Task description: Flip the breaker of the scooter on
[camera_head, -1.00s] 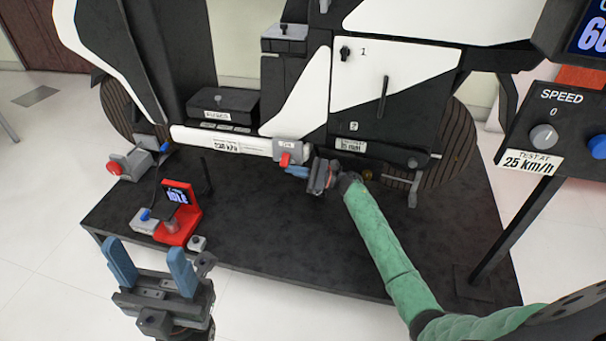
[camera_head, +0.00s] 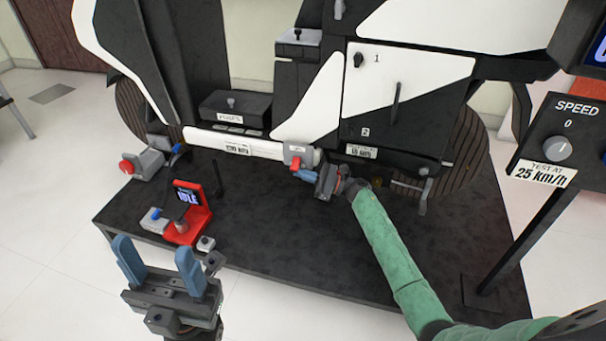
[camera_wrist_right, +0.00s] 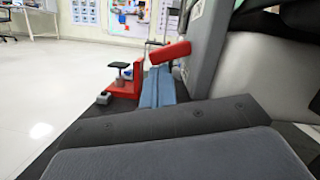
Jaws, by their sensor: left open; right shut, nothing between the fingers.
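The breaker is a grey box (camera_head: 302,152) with a red lever (camera_head: 295,163) on the scooter's (camera_head: 410,80) lower white side rail. The lever points outward and downward in the head view. My right gripper (camera_head: 298,173) is shut and empty, its blue fingertips just below the lever. In the right wrist view the red lever (camera_wrist_right: 170,53) lies across the view just beyond the shut blue fingers (camera_wrist_right: 159,75); whether they touch it I cannot tell. My left gripper (camera_head: 158,258) is open and empty, in front of the platform's left front edge.
The scooter stands on a dark platform (camera_head: 300,250). A red stand with a small display (camera_head: 189,198) is on its left, with a grey box and red knob (camera_head: 128,166) behind. A speed panel (camera_head: 560,140) on a post stands at the right. The platform's front middle is clear.

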